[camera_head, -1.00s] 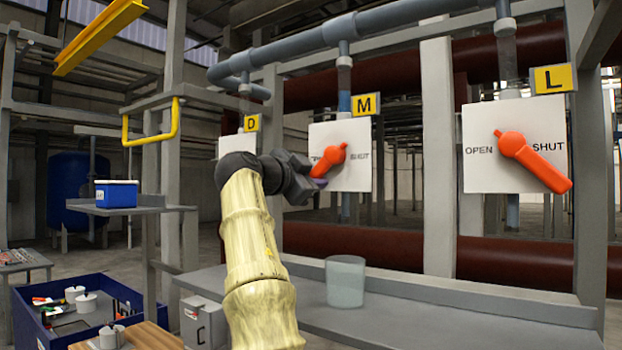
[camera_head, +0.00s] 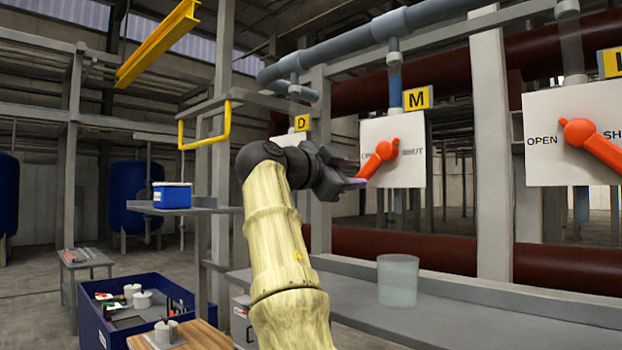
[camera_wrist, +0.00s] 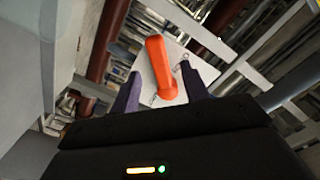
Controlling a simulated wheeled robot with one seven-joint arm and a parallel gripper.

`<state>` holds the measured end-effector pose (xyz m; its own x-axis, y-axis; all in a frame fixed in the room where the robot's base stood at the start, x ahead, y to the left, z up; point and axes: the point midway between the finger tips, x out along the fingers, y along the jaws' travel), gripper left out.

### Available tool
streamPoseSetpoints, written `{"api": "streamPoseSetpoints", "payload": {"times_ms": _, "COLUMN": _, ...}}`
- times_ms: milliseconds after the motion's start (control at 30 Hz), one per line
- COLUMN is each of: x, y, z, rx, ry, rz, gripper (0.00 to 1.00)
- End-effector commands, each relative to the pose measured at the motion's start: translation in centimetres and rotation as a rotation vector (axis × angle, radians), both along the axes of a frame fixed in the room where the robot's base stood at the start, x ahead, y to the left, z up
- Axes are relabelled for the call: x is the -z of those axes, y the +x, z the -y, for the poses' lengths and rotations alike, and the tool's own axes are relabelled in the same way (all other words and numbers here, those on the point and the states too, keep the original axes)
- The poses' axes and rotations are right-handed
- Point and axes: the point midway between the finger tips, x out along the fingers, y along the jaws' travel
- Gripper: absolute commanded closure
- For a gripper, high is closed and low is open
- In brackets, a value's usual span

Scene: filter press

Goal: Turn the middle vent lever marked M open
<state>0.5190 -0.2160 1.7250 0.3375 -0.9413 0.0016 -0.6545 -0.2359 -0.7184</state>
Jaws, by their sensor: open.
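The orange M lever (camera_head: 382,157) is on a white plate (camera_head: 406,178) under a yellow M sign (camera_head: 417,98). Its handle slants down and left from the hub, toward the OPEN side, and partly covers that word. SHUT is on the right. My gripper (camera_head: 352,173) is open at the handle's lower left end. In the wrist view the lever (camera_wrist: 160,70) shows between my two spread dark fingers (camera_wrist: 158,88), with gaps on both sides. I cannot tell whether a finger touches it.
The L lever (camera_head: 595,142) slants down right toward SHUT. The D sign (camera_head: 302,123) is left, its plate mostly hidden behind my arm. A clear container (camera_head: 398,281) stands on the grey ledge (camera_head: 450,312) below. A yellow handle frame (camera_head: 204,143) juts out left.

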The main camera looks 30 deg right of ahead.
Motion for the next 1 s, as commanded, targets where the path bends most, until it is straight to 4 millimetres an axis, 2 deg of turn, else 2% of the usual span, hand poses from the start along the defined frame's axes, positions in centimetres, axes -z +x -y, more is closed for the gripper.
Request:
{"api": "streamPoseSetpoints", "payload": {"times_ms": 100, "x": 0.2, "y": -0.7, "z": -2.3, "rx": -0.004, "ry": -0.001, "rz": 0.003, "gripper": 0.55}}
{"api": "streamPoseSetpoints", "payload": {"times_ms": 500, "x": 0.0, "y": -3.1, "z": -9.0, "rx": -0.003, "ry": -0.002, "rz": 0.002, "gripper": 0.55}}
{"api": "streamPoseSetpoints", "payload": {"times_ms": 700, "x": 0.0, "y": -3.7, "z": -10.4, "rx": 0.001, "ry": -0.002, "rz": 0.002, "gripper": 0.55}}
{"api": "streamPoseSetpoints", "payload": {"times_ms": 1000, "x": 0.0, "y": -3.8, "z": -10.4, "rx": 0.001, "ry": -0.001, "rz": 0.001, "gripper": 0.55}}
